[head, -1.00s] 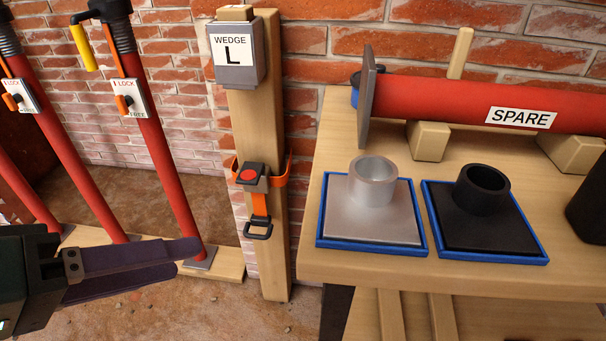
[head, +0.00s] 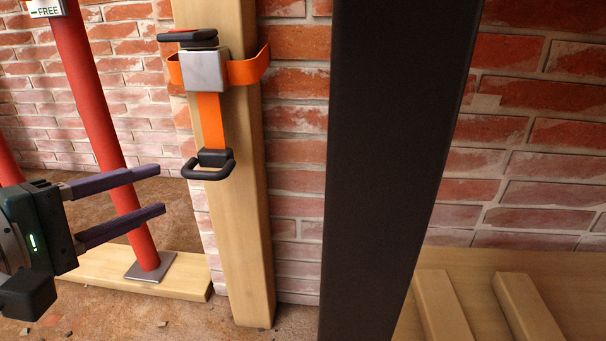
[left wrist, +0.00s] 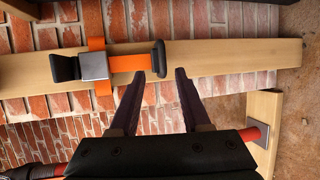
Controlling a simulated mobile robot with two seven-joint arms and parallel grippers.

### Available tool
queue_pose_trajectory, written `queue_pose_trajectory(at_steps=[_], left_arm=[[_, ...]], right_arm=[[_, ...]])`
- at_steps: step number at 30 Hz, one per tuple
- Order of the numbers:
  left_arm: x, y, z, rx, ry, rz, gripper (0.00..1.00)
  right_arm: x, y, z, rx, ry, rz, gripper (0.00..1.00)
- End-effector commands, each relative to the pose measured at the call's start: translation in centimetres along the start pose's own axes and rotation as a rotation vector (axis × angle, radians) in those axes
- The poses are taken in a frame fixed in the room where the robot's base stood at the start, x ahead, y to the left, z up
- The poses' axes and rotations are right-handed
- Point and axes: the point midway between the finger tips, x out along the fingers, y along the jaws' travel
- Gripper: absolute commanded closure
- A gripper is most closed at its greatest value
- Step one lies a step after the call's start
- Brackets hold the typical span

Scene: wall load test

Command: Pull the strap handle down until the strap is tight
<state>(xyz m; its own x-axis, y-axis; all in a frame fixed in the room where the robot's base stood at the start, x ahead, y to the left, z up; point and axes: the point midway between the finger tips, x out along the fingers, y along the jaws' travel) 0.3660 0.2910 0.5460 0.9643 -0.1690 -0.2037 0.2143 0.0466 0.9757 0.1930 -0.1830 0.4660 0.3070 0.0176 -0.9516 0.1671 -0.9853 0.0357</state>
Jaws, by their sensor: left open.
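The strap handle (head: 213,158) is a black loop at the lower end of a short orange strap (head: 210,118). The strap hangs from a grey metal buckle (head: 204,70) with a black lever, on an orange band around a wooden post (head: 238,230). My left gripper (head: 161,190) is open and empty, left of the handle, with its fingers pointing toward the post. In the left wrist view the handle (left wrist: 160,58) shows just beyond and between the open fingertips (left wrist: 160,74), apart from them. My right gripper is not in view.
A red prop (head: 95,110) stands behind my left gripper on a wooden floor beam (head: 180,275). A wide dark upright (head: 395,150) stands right of the post, with wooden slats (head: 445,308) low at the right. A brick wall is behind.

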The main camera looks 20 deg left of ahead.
Motion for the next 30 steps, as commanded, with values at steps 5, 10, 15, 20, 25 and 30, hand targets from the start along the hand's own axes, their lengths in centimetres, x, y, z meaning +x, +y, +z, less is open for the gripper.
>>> queue_pose_trajectory(at_steps=[5,10,15,20,25,30], left_arm=[[1.0,-0.3,-0.4,-0.013,0.009,0.008,0.53],[3.7,-0.2,-0.3,-0.012,0.007,0.009,0.53],[6.8,-0.3,-0.3,-0.012,0.007,0.01,0.53],[8.9,-0.3,-0.3,-0.011,0.006,0.007,0.53],[9.9,-0.3,-0.3,-0.009,0.006,0.005,0.53],[10.0,-0.2,-0.3,-0.009,0.006,0.005,0.53]], right_arm=[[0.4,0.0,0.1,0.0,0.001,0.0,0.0],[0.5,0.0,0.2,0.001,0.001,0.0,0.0],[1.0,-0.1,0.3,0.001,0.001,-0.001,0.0],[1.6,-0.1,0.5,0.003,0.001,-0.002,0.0],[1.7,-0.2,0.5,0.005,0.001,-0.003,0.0],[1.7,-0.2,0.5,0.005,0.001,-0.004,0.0]])
